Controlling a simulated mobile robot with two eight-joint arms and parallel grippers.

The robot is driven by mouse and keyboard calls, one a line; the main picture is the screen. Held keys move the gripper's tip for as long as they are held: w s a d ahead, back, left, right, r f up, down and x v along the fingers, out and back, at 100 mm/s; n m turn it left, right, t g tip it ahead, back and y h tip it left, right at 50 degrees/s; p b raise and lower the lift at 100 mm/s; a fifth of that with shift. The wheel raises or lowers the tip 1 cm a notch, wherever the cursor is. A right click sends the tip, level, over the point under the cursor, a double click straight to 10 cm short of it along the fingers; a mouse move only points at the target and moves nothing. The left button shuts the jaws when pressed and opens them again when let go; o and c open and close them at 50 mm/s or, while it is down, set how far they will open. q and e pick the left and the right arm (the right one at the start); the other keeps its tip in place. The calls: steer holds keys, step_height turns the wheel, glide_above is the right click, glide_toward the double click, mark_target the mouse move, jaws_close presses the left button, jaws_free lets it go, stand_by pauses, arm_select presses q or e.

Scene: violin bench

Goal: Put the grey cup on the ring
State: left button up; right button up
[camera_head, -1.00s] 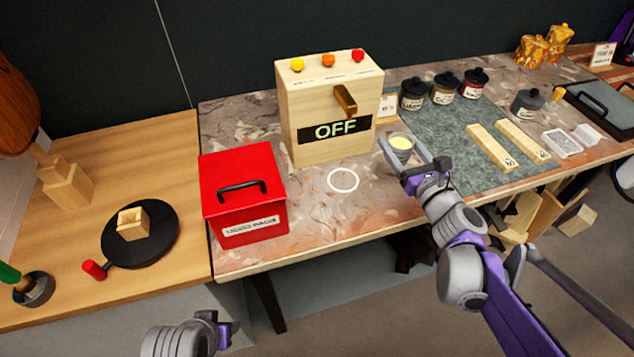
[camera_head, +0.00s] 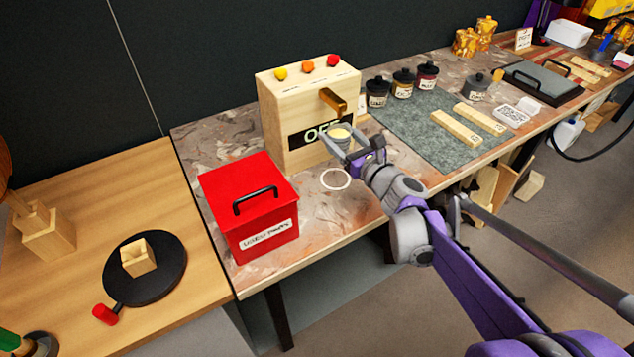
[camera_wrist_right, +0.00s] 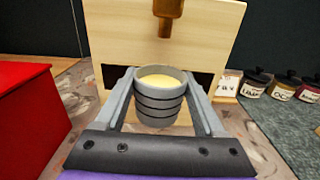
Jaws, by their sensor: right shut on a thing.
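The grey cup (camera_wrist_right: 160,98) has dark bands and pale yellow contents. My right gripper (camera_head: 346,145) is shut on it and holds it upright, in front of the wooden box's OFF panel. The cup also shows in the head view (camera_head: 341,137). The white ring (camera_head: 335,179) is a thin circle on the marbled bench top. In the head view it lies just below and left of the gripper, with nothing on it. It is not visible in the right wrist view. My left gripper is not in view.
The wooden box (camera_head: 285,98) with a brown lever (camera_head: 333,100) stands close behind the cup. A red bin (camera_head: 252,205) stands left of the ring. Several dark jars (camera_head: 402,84) and wooden blocks (camera_head: 455,129) are to the right. The bench's front edge is near.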

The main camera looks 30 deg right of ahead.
steer(key=shift+a+f, duration=0.1)
steer(key=shift+f, duration=0.15)
step_height(320, 180, down, 6)
steer(key=shift+w+r+b, duration=0.1)
steer(key=shift+r+b, duration=0.1)
steer(key=shift+b, duration=0.95)
steer(key=shift+f+b, duration=0.75)
steer(key=shift+f, duration=1.25)
steer(key=shift+f, duration=0.15)
steer(key=o, duration=1.5)
